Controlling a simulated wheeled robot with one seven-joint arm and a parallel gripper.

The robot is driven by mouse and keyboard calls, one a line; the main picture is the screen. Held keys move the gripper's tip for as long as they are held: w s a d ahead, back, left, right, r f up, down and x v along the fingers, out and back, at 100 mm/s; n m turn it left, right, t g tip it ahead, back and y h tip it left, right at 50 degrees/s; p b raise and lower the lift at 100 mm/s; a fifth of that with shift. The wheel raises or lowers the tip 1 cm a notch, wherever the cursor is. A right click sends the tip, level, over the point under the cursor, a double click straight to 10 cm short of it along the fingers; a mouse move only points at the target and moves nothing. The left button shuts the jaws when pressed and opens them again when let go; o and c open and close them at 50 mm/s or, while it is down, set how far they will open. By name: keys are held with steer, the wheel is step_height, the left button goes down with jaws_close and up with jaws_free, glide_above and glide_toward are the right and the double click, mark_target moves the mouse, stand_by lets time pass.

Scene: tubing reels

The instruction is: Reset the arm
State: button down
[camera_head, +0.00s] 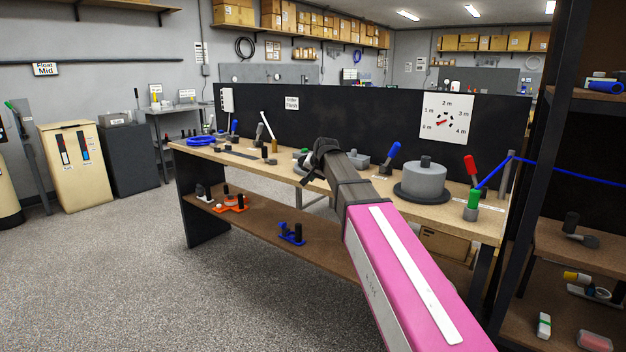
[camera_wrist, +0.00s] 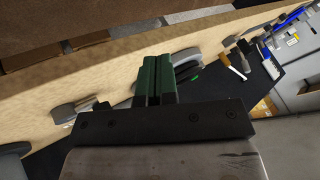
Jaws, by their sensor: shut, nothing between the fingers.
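My arm, with a pink link and a dark grey forearm, reaches from the lower right of the head view toward the workbench (camera_head: 245,160). My gripper (camera_wrist: 155,75) shows in the wrist view as two dark green fingers side by side, shut with nothing between them. In the head view the gripper end is dark and small, and its fingers are hard to make out. It appears over or in front of the bench's middle. The wrist view is tilted and shows the bench top (camera_wrist: 60,95) beyond the fingers.
A grey reel (camera_head: 425,183) stands on the bench right of my arm. Levers with blue (camera_head: 394,151), red (camera_head: 469,164) and green (camera_head: 474,198) handles stand up there. A dark panel (camera_head: 370,115) backs the bench. A dark shelf post (camera_head: 545,150) rises at right. The floor (camera_head: 130,270) at left is clear.

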steer(key=s+d+f+g+h, duration=0.1)
steer(key=s+d+f, duration=0.35)
steer(key=f, duration=0.25)
steer(key=s+d+f+n+g, duration=0.1)
steer(key=s+d+f, duration=0.2)
steer(key=s+f, duration=0.3)
steer(key=s+d+f+g+h, duration=0.1)
steer(key=s+d+f, duration=0.3)
steer(key=f, duration=0.4)
steer(key=s+d+f+n+g, duration=0.1)
steer(key=s+d+f+g, duration=0.1)
steer(key=s+d+f, duration=0.2)
steer(key=s+d+f+n+g+h, duration=0.1)
steer(key=s+d+f, duration=0.3)
steer(key=s+f, duration=0.5)
steer(key=s+g, duration=0.1)
steer(key=s, duration=0.3)
steer(key=shift+f+h, duration=0.25)
steer(key=shift+h, duration=0.05)
